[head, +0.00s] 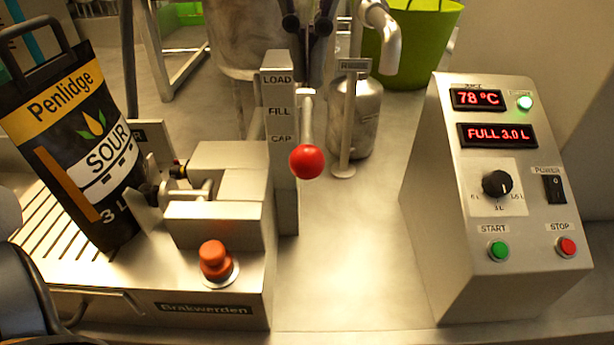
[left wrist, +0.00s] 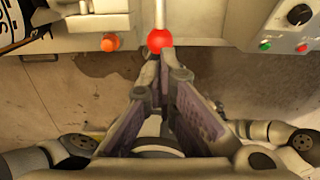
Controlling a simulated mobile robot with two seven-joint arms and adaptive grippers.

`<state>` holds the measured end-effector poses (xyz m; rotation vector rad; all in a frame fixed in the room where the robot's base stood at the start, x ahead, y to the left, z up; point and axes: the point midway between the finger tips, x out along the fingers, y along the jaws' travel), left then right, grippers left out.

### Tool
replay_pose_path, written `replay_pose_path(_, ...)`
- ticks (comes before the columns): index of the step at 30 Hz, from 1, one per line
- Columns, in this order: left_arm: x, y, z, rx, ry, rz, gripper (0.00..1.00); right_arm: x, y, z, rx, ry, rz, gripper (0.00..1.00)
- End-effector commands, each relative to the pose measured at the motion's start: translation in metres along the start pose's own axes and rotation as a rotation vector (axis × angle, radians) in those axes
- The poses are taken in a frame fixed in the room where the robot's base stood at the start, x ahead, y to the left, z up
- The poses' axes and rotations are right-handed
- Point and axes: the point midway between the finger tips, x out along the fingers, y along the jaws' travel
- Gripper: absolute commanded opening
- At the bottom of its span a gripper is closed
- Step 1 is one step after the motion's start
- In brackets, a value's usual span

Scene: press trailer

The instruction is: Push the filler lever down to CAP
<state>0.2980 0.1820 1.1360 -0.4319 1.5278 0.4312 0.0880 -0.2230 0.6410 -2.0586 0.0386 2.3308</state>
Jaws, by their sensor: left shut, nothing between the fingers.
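The filler lever is a pale stem ending in a red ball (head: 306,161). It stands beside the right side of a metal column (head: 279,160) marked LOAD, FILL and CAP from top to bottom. The ball shows slightly below the CAP label, but I cannot tell which mark the lever is set at. My left gripper (head: 308,82) is shut and empty, coming down from the top edge above the ball. In the left wrist view its fingertips (left wrist: 167,58) lie close to the red ball (left wrist: 159,40); contact is unclear. My right gripper is not in view.
A black Penlidge SOUR pouch (head: 80,150) leans at the left. An orange-red button (head: 215,260) sits on the filler's front. A control box (head: 500,200) at the right reads 78 °C and FULL 3.0 L. A metal bottle (head: 365,120) stands behind. The counter between column and box is clear.

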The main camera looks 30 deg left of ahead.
Motion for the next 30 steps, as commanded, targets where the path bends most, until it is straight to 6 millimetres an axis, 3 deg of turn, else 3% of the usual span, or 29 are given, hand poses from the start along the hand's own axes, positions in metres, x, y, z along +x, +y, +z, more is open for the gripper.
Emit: replay_pose_path(30, 0.051, 0.0, 0.0, 0.001, 0.0, 0.001, 0.0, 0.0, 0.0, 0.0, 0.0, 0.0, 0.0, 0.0)
